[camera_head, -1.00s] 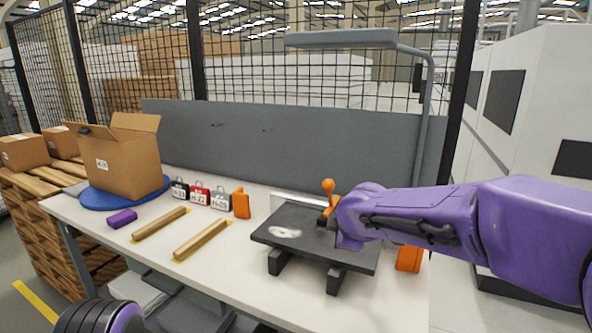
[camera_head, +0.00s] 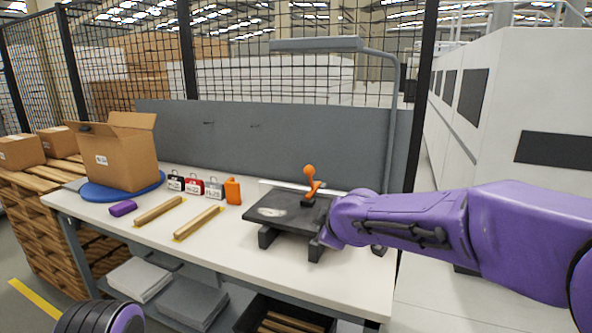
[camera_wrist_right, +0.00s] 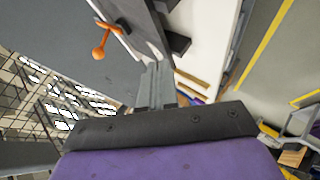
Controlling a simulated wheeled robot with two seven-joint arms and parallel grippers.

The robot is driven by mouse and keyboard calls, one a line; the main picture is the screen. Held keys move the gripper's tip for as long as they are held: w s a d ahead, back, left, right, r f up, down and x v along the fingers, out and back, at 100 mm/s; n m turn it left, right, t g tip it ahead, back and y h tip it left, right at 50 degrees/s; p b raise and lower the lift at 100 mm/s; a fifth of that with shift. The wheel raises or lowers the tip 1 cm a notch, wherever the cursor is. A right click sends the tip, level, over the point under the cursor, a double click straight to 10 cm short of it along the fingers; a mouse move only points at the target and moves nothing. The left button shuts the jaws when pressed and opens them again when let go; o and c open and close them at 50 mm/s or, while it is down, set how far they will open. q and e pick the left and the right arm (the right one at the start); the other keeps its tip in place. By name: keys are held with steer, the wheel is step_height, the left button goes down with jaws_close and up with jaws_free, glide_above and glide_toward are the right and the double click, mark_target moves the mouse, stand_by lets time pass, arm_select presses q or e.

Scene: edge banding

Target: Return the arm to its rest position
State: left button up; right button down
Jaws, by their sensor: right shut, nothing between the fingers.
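My right arm (camera_head: 430,220) reaches in from the right in the head view, with its wrist over the right edge of the black fixture plate (camera_head: 290,217). The fingers are hidden behind the wrist there. In the right wrist view, my right gripper (camera_wrist_right: 156,72) is shut, its two grey fingers together with nothing between them. An orange-handled clamp (camera_head: 310,180) stands at the back of the plate; its handle also shows in the wrist view (camera_wrist_right: 100,45), left of the fingers and apart from them. My left gripper is not in view.
The white table (camera_head: 225,255) also bears two wooden strips (camera_head: 197,223), a purple block (camera_head: 122,208), small labelled cases (camera_head: 194,186), an orange block (camera_head: 232,191) and an open carton (camera_head: 125,155) on a blue disc. A lamp post (camera_head: 393,140) stands behind the arm. The front table is clear.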

steer(key=s+d+f+m+h, duration=0.1)
steer(key=s+d+f+m, duration=0.35)
steer(key=f, duration=0.45)
steer(key=s+d+f+m, duration=0.35)
steer(key=f+m, duration=0.25)
steer(key=f, duration=0.3)
steer(key=s+d+f+m+h, duration=0.1)
steer(key=s+d+f+m, duration=0.25)
steer(key=f+m, duration=0.35)
steer(key=s+d+f+m+g+h, duration=0.1)
steer(key=s+d+f+g, duration=0.1)
steer(key=s+f, duration=0.4)
steer(key=s+d+f+m+g+h, duration=0.1)
steer(key=s+d+f, duration=0.4)
steer(key=s, duration=1)
steer(key=s+d+f+m+g+h, duration=0.1)
steer(key=s+d+f+g, duration=0.3)
steer(key=s+f, duration=0.3)
steer(key=s, duration=0.4)
steer(key=shift+f+h, duration=0.15)
steer(key=shift+h, duration=0.25)
